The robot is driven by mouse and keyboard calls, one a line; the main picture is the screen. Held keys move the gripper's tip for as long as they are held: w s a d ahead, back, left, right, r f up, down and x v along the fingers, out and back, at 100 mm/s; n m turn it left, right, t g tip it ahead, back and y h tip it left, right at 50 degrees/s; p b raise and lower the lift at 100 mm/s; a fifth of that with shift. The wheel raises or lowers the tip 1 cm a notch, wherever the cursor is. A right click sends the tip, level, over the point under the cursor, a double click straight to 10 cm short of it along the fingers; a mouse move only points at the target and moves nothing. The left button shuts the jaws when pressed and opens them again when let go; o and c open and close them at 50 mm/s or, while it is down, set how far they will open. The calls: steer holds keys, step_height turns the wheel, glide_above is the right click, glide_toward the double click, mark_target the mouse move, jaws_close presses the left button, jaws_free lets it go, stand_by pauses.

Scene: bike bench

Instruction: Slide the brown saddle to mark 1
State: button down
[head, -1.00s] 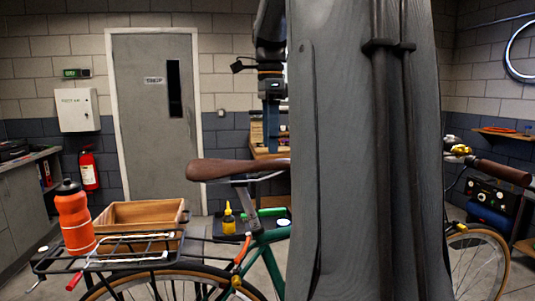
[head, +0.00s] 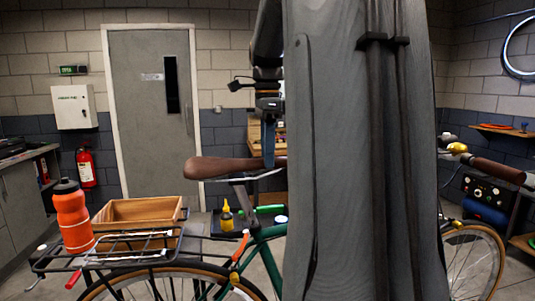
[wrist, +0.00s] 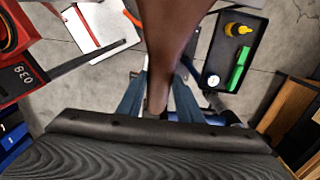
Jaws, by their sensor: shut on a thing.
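The brown saddle (head: 225,168) sits on the seat post of the green bike, and my arm hides its right end in the head view. In the wrist view the saddle (wrist: 167,50) runs from the top edge down between my fingers. My gripper (wrist: 158,100) is shut on the narrow part of the saddle, one blue finger on each side. In the head view my gripper (head: 268,145) reaches down to the saddle from above, and only one finger shows clearly. I cannot make out mark 1 in either view.
A dark tray (wrist: 215,50) with a yellow bottle (wrist: 237,29) and a green tool (wrist: 239,69) lies below. My arm blocks the middle of the head view.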

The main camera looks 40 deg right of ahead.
steer(key=shift+s+d+f+b, duration=0.15)
steer(key=shift+d+f+b, duration=0.1)
steer(key=shift+f, duration=0.6)
steer(key=shift+s+d+f+b, duration=0.15)
steer(key=shift+f+b, duration=0.05)
steer(key=shift+f, duration=0.6)
steer(key=c, duration=1.2)
jaws_free()
steer(key=shift+d+f, duration=0.1)
steer(key=shift+r+b, duration=0.6)
steer(key=shift+r, duration=3.4)
